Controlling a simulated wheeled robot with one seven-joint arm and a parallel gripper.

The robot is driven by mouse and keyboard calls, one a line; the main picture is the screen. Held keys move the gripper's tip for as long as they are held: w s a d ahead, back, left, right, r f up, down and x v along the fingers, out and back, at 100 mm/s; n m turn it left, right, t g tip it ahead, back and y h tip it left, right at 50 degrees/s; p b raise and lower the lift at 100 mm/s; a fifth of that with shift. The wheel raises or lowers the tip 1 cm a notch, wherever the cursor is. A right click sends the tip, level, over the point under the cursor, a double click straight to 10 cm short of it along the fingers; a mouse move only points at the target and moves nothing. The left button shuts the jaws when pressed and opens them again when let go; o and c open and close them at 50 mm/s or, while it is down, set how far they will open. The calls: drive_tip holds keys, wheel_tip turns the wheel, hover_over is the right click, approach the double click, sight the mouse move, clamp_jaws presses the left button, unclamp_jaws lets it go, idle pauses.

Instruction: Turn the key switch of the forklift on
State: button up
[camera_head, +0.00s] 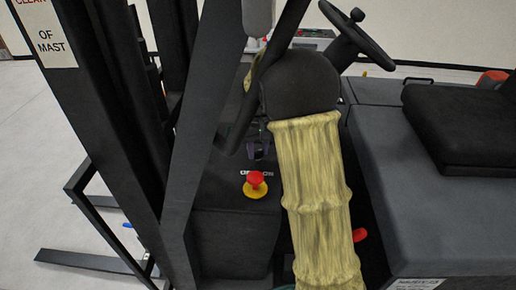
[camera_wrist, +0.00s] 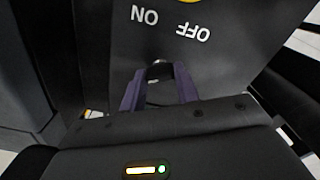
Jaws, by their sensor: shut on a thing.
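The key switch (camera_wrist: 158,68) is a small dark piece with a light glint on the forklift's dark panel in the wrist view. Upside-down ON and OFF labels are on the panel beyond it. My gripper (camera_wrist: 160,77) has its two dark purple fingers on either side of the key and is shut on it. The fingers hide most of the key, so its angle cannot be read. In the head view my gripper (camera_head: 258,151) is small and dark, at the panel behind the red button; the key cannot be made out there.
A red button on a yellow base (camera_head: 256,186) stands on the dark forklift panel (camera_head: 235,210), close to my gripper. The mast (camera_head: 110,110) and a slanted dark post rise at left. A steering wheel (camera_head: 358,38) and black seat (camera_head: 460,125) are at right. My yellow-sleeved arm covers the middle.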

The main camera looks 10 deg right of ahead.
sight(258, 151)
drive_tip(key=o, duration=1)
wheel_tip(258, 151, up, 18)
drive_tip(key=shift+f+b, duration=0.25)
drive_tip(key=shift+b, duration=0.9)
drive_tip(key=shift+f, duration=0.1)
